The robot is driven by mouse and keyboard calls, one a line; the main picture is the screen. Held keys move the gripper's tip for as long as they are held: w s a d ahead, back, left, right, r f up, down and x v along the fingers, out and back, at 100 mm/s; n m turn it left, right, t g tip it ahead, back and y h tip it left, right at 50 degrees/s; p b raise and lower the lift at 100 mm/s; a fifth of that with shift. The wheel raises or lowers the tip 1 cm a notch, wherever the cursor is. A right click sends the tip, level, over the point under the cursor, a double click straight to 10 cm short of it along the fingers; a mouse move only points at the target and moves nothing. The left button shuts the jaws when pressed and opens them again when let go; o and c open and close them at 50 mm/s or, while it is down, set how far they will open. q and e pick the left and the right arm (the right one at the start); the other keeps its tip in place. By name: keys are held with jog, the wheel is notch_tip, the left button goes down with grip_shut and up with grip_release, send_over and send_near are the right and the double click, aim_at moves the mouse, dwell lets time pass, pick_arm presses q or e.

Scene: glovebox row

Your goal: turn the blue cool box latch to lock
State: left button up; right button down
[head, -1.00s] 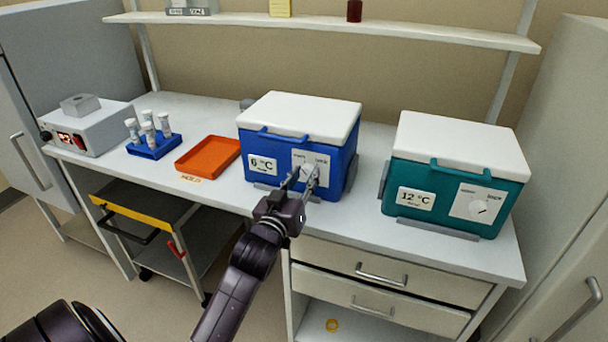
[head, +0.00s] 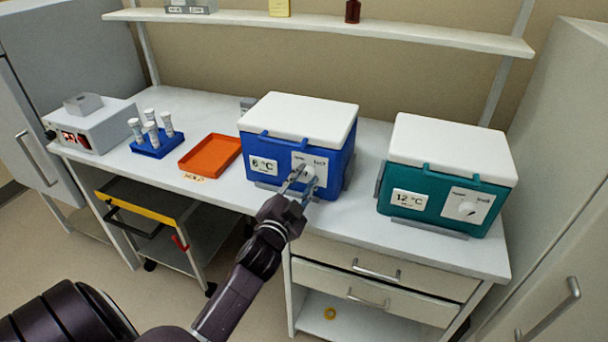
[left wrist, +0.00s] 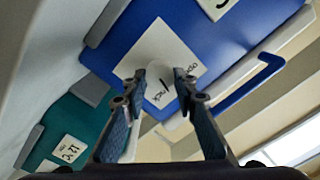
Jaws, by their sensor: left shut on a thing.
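The blue cool box (head: 342,158), with a white lid and a "6 °C" label, stands in the middle of the bench. Its latch is a round white knob (left wrist: 165,95) on a white square plate (left wrist: 190,52) on the front. My left gripper (head: 299,181) is at this plate and shut on the latch knob. In the left wrist view its fingers (left wrist: 160,80) lie on either side of the knob, with a short dark mark between them. The fingers partly hide the knob and the plate's lettering, so I cannot read the latch position. My right gripper is not in view.
A teal cool box (head: 398,178) labelled "12 °C" stands to the right. An orange tray (head: 211,154), a blue tube rack (head: 153,148) and a grey device (head: 92,130) stand to the left. Drawers (head: 340,262) are below; a shelf (head: 330,30) runs above.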

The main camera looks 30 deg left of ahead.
pick_arm(q)
jog(key=m+p, duration=0.1)
jog(key=m, duration=0.5)
jog(key=shift+m, duration=0.3)
dwell(0.4)
jog(key=o, duration=1.2)
jog(key=shift+c, duration=0.2)
jog(key=v, duration=1.2)
jog(key=shift+f, duration=0.1)
